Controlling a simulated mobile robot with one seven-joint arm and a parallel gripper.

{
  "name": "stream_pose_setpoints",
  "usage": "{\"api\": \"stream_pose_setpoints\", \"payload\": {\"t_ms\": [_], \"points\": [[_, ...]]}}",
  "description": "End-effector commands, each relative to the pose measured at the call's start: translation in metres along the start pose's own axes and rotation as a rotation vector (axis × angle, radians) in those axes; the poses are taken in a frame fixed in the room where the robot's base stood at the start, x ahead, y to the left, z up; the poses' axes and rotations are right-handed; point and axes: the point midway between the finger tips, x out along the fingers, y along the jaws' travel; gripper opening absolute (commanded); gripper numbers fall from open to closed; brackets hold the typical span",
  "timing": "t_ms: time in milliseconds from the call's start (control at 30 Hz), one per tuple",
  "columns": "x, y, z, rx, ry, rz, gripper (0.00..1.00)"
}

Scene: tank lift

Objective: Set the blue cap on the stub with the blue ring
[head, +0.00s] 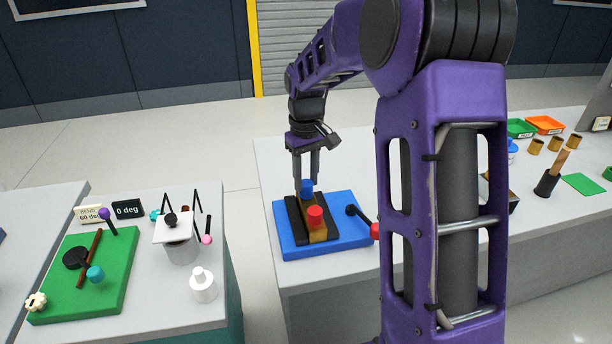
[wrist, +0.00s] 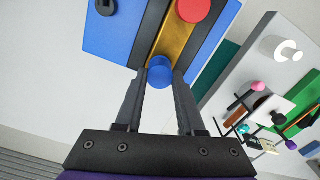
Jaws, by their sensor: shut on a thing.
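My gripper (head: 307,178) points down over the far end of a blue board and is shut on the blue cap (head: 307,189). In the wrist view the cap (wrist: 160,74) sits between my fingertips, over or at the end of a brass strip (wrist: 174,42). I cannot tell whether the cap touches what is under it. A red cap (head: 315,216) stands on the strip nearer the head camera; it also shows in the wrist view (wrist: 194,8). I cannot make out a stub with a blue ring; it may be hidden under the cap.
The left table holds a green board (head: 70,305), a white-lidded pot (head: 182,250) and a white bottle (head: 203,286). Trays and brass cups stand far right.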

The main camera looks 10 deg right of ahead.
Motion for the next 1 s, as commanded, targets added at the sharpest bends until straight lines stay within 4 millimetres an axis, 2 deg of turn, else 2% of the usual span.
{"api": "stream_pose_setpoints", "payload": {"t_ms": [333, 367, 533, 867, 1000], "points": [[0.010, 0.000, 0.000, 0.000, -0.001, 0.000, 0.00], [0.009, 0.000, 0.000, 0.000, 0.000, 0.000, 0.41], [0.009, 0.000, 0.000, 0.000, 0.000, 0.000, 0.72], [0.006, 0.000, 0.000, 0.000, 0.000, 0.000, 0.73], [-0.008, 0.000, -0.001, 0.000, 0.003, 0.002, 0.73]]}}
